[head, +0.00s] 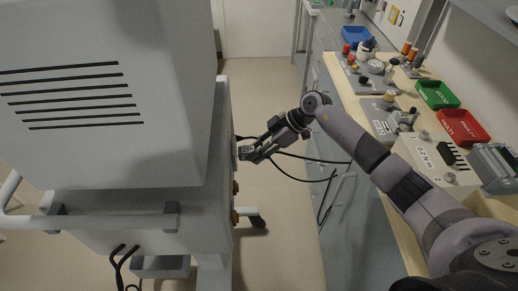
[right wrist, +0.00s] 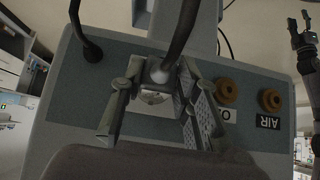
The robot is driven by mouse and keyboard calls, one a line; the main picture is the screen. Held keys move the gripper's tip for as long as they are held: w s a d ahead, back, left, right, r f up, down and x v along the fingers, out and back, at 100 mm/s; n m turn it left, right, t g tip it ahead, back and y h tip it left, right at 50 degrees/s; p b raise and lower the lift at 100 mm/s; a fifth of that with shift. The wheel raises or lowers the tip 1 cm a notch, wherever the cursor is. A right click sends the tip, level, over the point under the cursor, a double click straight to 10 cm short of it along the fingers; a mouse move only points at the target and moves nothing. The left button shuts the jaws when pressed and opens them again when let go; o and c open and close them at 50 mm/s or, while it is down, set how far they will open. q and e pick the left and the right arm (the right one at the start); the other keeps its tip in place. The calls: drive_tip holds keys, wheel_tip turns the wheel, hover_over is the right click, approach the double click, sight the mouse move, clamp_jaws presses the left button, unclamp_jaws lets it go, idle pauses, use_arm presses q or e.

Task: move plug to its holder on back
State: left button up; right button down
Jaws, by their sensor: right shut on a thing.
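The ventilator (head: 100,100) is a large grey cabinet on a cart at the left of the head view. My right gripper (head: 246,153) is beside its right-hand face. The fingers hide part of the plug. It is in front of the blue-grey back panel (right wrist: 65,95); I cannot tell whether it touches the panel or its holder. My left gripper (right wrist: 299,24) is at the upper right there, its fingers apart and empty.
Brass ports (right wrist: 227,90) sit right of the plug, one above an AIR label. Another black cable (right wrist: 90,48) enters the panel at left. A counter (head: 375,130) with instruments, green (head: 438,94) and red (head: 462,126) bins lines the right. Floor shows between.

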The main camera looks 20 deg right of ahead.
drive_tip(key=shift+a+r, duration=0.1)
drive_tip(key=shift+a, duration=0.4)
idle(1.0)
drive_tip(key=c, duration=1.6)
unclamp_jaws()
drive_tip(key=shift+c, duration=0.2)
drive_tip(key=shift+o, duration=1.4)
drive_tip(key=shift+w+a, duration=0.15)
drive_tip(key=shift+o, duration=1.2)
drive_tip(key=shift+d, duration=0.2)
drive_tip(key=shift+d, duration=0.15)
drive_tip(key=v, duration=1.1)
drive_tip(key=shift+d+r, duration=0.2)
drive_tip(key=shift+r, duration=0.1)
